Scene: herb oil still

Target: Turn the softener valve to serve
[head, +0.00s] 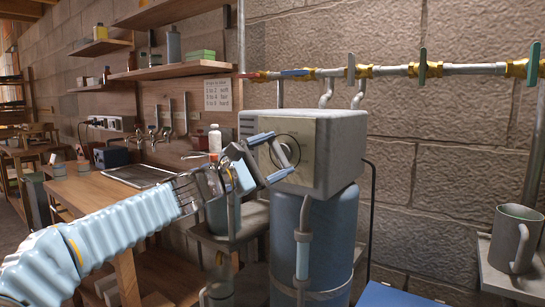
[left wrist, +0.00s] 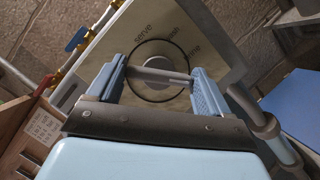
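The softener is a grey control box (head: 340,140) on top of a blue tank (head: 325,230). Its pale front panel (head: 312,135) carries a round valve dial. In the left wrist view the dial's grey bar handle (left wrist: 160,76) lies crosswise inside a dark ring. The word "serve" (left wrist: 143,32) and other partly readable words stand around the ring. My left gripper (head: 272,158) is at the panel with its fingers wide apart, one near each end of the bar. I cannot tell whether they touch it. My right gripper is not in view.
A pipe with several valves (head: 395,70) runs along the wall above the box. A wooden workbench (head: 105,195) and shelves are at the left. A grey mug (head: 512,240) stands on a ledge at the right. A blue surface (head: 385,295) lies at the bottom.

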